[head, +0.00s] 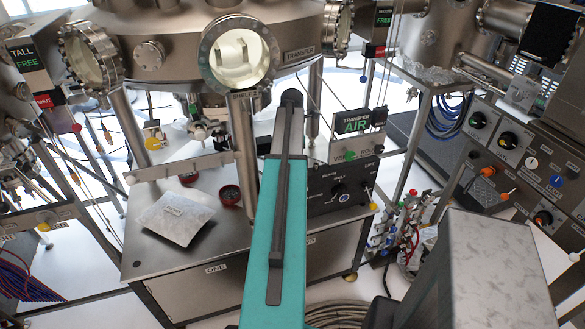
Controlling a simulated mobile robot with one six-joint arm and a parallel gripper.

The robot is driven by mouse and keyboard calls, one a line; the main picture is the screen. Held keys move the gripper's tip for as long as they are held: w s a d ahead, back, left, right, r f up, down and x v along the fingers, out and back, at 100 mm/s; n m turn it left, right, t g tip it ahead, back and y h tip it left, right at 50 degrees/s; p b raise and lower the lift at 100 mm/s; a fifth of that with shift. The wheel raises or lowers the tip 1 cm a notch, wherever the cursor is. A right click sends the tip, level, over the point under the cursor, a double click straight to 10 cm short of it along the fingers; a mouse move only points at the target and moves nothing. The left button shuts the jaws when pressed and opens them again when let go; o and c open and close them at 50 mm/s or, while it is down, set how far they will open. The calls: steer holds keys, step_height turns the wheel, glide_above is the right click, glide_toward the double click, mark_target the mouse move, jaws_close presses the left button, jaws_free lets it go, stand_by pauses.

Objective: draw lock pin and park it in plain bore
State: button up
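I cannot make out a lock pin or a plain bore with certainty. A plate under the chamber at the left carries a yellow knob (153,143). A similar plate at the far left carries another yellow knob (43,226). A red knob (76,128) sits near the TALL column. None of these is clear enough to tell whether it is a pin. The long teal beam rising from the bottom middle looks like my arm, and it hides part of the bench and the chamber's underside. My gripper does not show.
The round TRANSFER chamber (180,42) with glass ports spans the top. Below it, a steel bench (150,262) holds a white packet (177,218), two small red-rimmed dishes and a black control box (335,190). A knobbed panel (520,165) stands at right. Cables lie on the floor.

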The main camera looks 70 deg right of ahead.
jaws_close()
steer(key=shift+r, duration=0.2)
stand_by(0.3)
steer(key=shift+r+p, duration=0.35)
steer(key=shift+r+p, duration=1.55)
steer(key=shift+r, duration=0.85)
